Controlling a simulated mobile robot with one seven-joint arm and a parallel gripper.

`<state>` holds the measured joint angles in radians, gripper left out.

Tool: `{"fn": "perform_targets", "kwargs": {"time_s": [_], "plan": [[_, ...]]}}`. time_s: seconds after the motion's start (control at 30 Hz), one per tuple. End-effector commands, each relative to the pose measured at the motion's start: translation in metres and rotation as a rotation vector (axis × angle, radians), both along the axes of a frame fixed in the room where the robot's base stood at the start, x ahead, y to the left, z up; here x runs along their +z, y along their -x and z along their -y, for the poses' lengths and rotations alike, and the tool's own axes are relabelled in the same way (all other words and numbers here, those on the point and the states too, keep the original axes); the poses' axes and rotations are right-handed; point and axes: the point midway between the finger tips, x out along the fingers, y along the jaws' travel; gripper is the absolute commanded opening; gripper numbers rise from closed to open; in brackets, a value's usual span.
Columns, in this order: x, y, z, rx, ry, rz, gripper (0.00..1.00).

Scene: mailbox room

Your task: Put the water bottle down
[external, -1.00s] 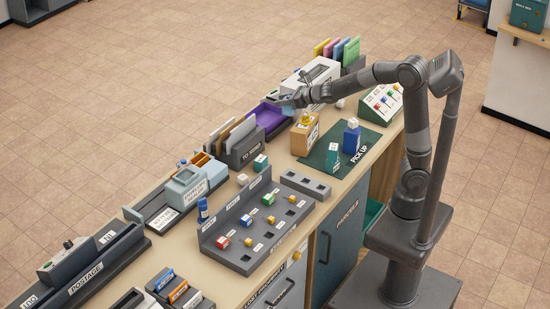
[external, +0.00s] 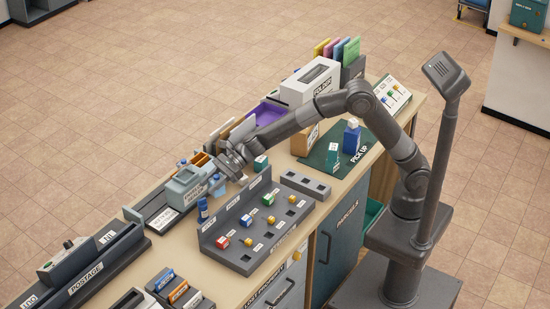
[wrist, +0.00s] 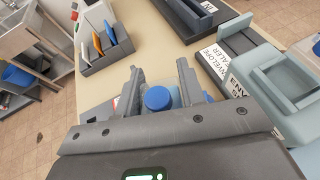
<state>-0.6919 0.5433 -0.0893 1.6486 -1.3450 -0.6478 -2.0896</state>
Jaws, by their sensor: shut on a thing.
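The water bottle, pale blue with a darker blue cap (wrist: 157,97), is between the two fingers of my gripper (wrist: 160,74) in the wrist view. My gripper is shut on it. In the external view the bottle (external: 216,183) shows just below my gripper (external: 222,171), beside the envelope sealer. It looks upright. Its lower part is mostly hidden in the wrist view, and I cannot tell whether its base touches the counter.
The grey-blue envelope sealer (external: 185,186) is close by. A small blue bottle-like item (external: 203,210) stands just in front. The grey sorting board (external: 252,238) lies to the right. Bare counter (external: 172,250) shows toward the front left.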

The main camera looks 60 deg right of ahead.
Motion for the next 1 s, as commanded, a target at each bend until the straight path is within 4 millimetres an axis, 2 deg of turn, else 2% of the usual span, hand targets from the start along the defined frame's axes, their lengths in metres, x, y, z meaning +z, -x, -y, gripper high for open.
{"fn": "perform_targets", "kwargs": {"time_s": [0.03, 0.1, 0.23, 0.4, 0.63, 1.0], "plan": [[-0.006, 0.013, -0.023, 0.051, 0.000, 0.000, 0.07], [-0.012, 0.030, -0.047, 0.111, -0.001, 0.000, 0.07], [-0.022, 0.058, -0.084, 0.202, -0.001, 0.000, 0.07], [-0.031, 0.082, -0.112, 0.273, -0.001, 0.000, 0.07], [-0.048, 0.100, -0.138, 0.297, -0.001, 0.000, 0.07], [-0.096, 0.138, -0.207, 0.294, -0.001, 0.001, 0.07]]}}
